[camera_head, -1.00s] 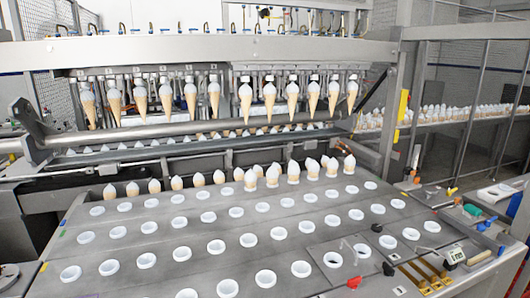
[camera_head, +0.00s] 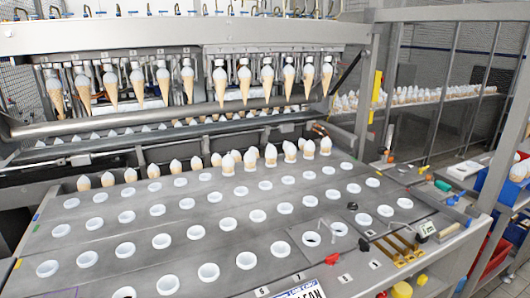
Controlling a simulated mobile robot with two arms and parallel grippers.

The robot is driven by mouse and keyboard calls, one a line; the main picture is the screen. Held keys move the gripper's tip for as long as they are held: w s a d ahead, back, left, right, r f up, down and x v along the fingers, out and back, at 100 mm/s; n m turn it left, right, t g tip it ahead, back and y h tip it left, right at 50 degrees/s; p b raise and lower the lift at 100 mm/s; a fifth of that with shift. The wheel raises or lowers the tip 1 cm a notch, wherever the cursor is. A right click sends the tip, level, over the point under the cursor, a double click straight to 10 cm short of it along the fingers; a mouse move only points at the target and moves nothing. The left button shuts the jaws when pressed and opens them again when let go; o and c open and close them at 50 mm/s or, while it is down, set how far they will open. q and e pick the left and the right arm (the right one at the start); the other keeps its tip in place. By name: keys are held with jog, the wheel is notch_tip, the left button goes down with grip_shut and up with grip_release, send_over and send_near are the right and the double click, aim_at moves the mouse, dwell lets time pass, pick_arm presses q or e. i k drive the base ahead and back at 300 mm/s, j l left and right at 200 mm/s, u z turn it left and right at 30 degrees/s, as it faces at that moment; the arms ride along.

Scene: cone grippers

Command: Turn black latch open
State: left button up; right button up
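Two small black parts show on the right side of the grey machine deck. One black knob (camera_head: 363,244) sits close to the front edge, beside a red part (camera_head: 332,259). Another black knob (camera_head: 351,206) lies farther back, among the white rings. I cannot tell which of them is the black latch, or whether either is turned open or closed. Neither of my grippers is in view.
The deck (camera_head: 150,225) holds rows of white rings, with cones standing along its back. A row of cones (camera_head: 245,80) hangs from the machine head above. Brass strips (camera_head: 400,248), a green-handled tool (camera_head: 443,186) and blue crates (camera_head: 497,180) are at the right.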

aim_at(362, 245)
jog(key=l+z, duration=0.15)
jog(key=z, duration=0.2)
jog(key=l+z, duration=0.2)
jog(key=z, duration=0.2)
jog(key=l+z, duration=0.15)
jog(key=z, duration=0.2)
